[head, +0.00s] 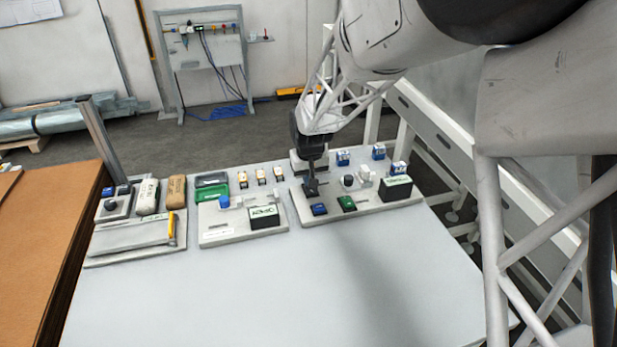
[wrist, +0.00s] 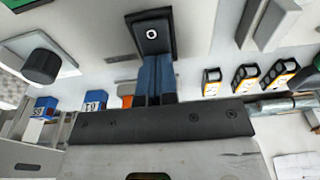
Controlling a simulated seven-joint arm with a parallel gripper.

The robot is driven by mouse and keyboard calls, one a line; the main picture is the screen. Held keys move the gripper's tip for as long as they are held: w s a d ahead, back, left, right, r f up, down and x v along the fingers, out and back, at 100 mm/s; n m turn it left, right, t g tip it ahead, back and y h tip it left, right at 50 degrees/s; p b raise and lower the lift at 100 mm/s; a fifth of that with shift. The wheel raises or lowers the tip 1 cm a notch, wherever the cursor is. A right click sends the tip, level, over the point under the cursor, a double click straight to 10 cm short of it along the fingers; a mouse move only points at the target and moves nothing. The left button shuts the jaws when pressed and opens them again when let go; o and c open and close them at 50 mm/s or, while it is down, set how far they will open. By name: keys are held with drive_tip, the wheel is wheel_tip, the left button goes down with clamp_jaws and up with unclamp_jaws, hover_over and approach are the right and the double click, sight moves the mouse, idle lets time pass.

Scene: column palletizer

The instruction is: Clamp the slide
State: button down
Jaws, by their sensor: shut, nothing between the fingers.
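My gripper (head: 312,177) points down over the right-hand fixture board (head: 375,209). Its two blue fingers (wrist: 154,60) are together and empty. A black block (head: 311,188) is directly below the tips; in the wrist view it is a dark plate (wrist: 168,43) with a white-ringed hole. I cannot tell whether the fingertips touch it. A round black knob (head: 348,180) on a light block is to its right, and it also shows in the wrist view (wrist: 42,66). I cannot tell for certain which part is the slide.
Several blue-and-white blocks (head: 378,151) stand behind. Orange-and-black pieces (wrist: 247,77) are behind the middle board (head: 215,233). The table front (head: 270,295) is clear.

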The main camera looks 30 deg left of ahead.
sight(312, 192)
drive_tip(key=shift+f, duration=0.2)
drive_tip(key=shift+s+d, duration=0.1)
drive_tip(key=shift+s, duration=0.05)
drive_tip(key=shift+s+d+r, duration=0.25)
drive_tip(key=shift+s+d, duration=0.1)
drive_tip(key=shift+d, duration=0.05)
drive_tip(key=shift+r, duration=0.2)
idle(0.5)
wheel_tip(312, 192, up, 14)
drive_tip(key=s+d, duration=0.1)
drive_tip(key=shift+s+d+f, duration=0.2)
drive_tip(key=shift+s+d, duration=0.05)
drive_tip(key=shift+s, duration=0.05)
drive_tip(key=shift+w, duration=0.1)
idle(0.5)
